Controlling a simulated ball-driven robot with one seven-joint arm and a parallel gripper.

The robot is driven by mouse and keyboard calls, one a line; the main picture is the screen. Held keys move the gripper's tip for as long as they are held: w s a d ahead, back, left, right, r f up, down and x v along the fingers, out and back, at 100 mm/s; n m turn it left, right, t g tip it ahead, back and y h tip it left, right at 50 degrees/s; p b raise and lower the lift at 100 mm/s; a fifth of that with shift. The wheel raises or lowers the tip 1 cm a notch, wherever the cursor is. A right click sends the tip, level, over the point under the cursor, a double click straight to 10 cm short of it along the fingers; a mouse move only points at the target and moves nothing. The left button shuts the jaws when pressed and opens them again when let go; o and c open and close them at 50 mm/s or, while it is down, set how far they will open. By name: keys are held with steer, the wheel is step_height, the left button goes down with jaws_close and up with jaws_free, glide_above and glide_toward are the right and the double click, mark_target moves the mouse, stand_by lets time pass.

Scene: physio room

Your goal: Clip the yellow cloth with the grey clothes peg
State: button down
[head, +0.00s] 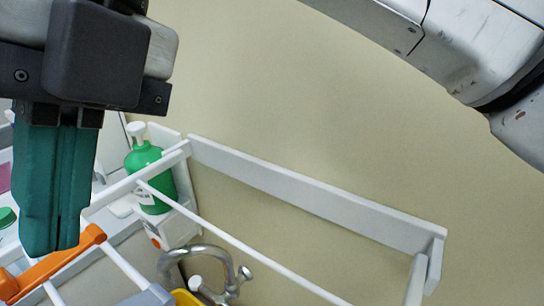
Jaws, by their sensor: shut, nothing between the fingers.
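A white rack (310,207) with thin rails spans the lower middle against a beige wall (300,110). A green pump bottle (150,175) stands behind its left end. A chrome tap (215,258) is below the rails. Pale surfaces with small items lie at far left.

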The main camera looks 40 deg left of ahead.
steer(key=x, duration=0.5)
steer(key=shift+s+f, duration=0.15)
steer(key=shift+f, duration=0.15)
steer(key=s+t, duration=0.1)
steer(key=s+f+t, duration=0.1)
steer(key=shift+d+f+t+b, duration=0.1)
steer(key=shift+f+t+b, duration=0.2)
steer(key=shift+f+b, duration=0.1)
steer(key=shift+s+d+f+b, duration=0.1)
steer(key=shift+s+f+b, duration=0.3)
steer(key=shift+s+f, duration=0.35)
steer(key=shift+r, duration=0.15)
